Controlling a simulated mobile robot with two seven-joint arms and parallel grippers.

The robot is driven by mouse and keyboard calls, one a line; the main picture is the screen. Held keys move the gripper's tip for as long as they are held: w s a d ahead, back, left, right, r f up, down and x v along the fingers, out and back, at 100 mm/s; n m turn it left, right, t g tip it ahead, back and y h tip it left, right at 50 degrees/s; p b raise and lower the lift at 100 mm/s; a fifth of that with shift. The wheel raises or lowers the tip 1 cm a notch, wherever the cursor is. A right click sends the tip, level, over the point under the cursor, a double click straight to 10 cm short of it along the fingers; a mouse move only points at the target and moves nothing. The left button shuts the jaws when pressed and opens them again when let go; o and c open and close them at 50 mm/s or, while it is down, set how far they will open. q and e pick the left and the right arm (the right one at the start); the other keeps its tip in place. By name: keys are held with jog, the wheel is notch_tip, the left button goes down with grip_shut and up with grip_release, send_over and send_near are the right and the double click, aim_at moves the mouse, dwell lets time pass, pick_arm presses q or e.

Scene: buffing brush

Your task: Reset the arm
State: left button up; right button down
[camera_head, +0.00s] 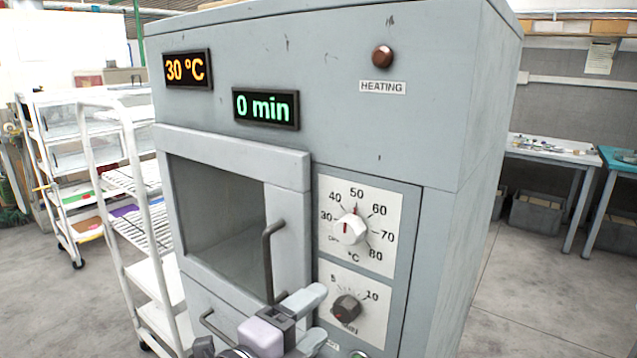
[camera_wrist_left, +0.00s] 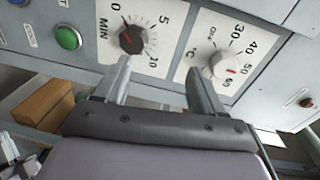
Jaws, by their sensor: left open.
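My left gripper (camera_head: 316,316) is open in front of the lower right of a grey oven (camera_head: 440,270). Its two fingers (camera_wrist_left: 158,72) are apart with nothing between them in the left wrist view. The dark timer knob (camera_head: 346,308) sits just beyond the fingers and also shows in the wrist view (camera_wrist_left: 131,39); its red mark points toward 0. The white temperature knob (camera_head: 350,229) is above it, also in the wrist view (camera_wrist_left: 222,67). The fingers appear clear of both knobs. My right gripper is not in view.
The oven door (camera_head: 240,158) with a vertical handle (camera_head: 270,262) looks shut. Displays read 30 °C (camera_head: 187,69) and 0 min (camera_head: 266,107); the heating lamp (camera_head: 382,56) looks dark. A green button (camera_wrist_left: 68,37) is beside the timer. A white rack (camera_head: 150,270) stands left; floor right is clear.

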pick_arm(q)
jog(key=s+a+f+n+y, duration=0.2)
jog(key=a+f+n, duration=0.2)
jog(key=f+n, duration=0.35)
jog(key=s+a+f+n+y, duration=0.2)
jog(key=a+f+n, duration=0.3)
jog(key=f, duration=0.4)
jog(key=s+a+f+n+g+y, duration=0.3)
jog(key=s+a+f+n+y, duration=0.1)
jog(key=s+a+f+n, duration=0.6)
jog(key=s+f, duration=0.3)
jog(key=f, duration=0.2)
jog(key=shift+s+f, duration=0.15)
jog(key=shift+f, duration=0.05)
